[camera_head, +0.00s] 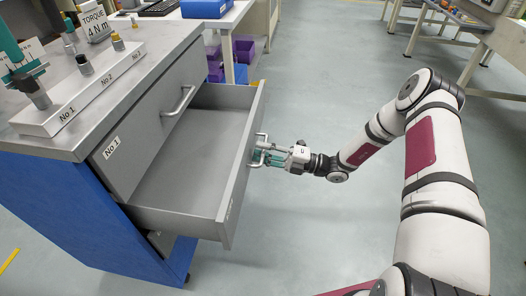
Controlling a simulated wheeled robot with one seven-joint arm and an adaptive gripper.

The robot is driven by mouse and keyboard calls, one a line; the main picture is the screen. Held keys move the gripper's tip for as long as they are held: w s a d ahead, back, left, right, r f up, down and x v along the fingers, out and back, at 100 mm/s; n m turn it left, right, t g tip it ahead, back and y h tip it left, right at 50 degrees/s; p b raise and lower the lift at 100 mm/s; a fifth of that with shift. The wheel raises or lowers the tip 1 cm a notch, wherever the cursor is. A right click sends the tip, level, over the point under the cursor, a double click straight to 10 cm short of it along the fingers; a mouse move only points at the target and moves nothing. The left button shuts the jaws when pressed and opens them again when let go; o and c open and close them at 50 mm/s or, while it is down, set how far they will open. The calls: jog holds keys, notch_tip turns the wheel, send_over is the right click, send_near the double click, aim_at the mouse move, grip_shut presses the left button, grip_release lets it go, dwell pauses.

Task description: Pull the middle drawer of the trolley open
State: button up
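The trolley (75,205) stands at the left, with blue sides and a grey top. Its middle drawer (190,165), below the drawer marked No 1, is pulled far out, and its inside is empty. The middle drawer's bar handle (263,137) is on its front face at the right. My gripper (264,157) reaches this handle from the right, and its teal fingers appear closed around the bar. The fingertips are small and partly hidden by the handle and drawer front.
The top drawer (150,125) is shut, its handle (180,101) above the open drawer. A numbered holder (85,90) with tools stands on the trolley top. A table with a blue bin (206,9) is behind. The floor (310,230) in front of the drawer is clear.

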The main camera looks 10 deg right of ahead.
jog(key=shift+d, duration=0.1)
jog(key=v, duration=1.2)
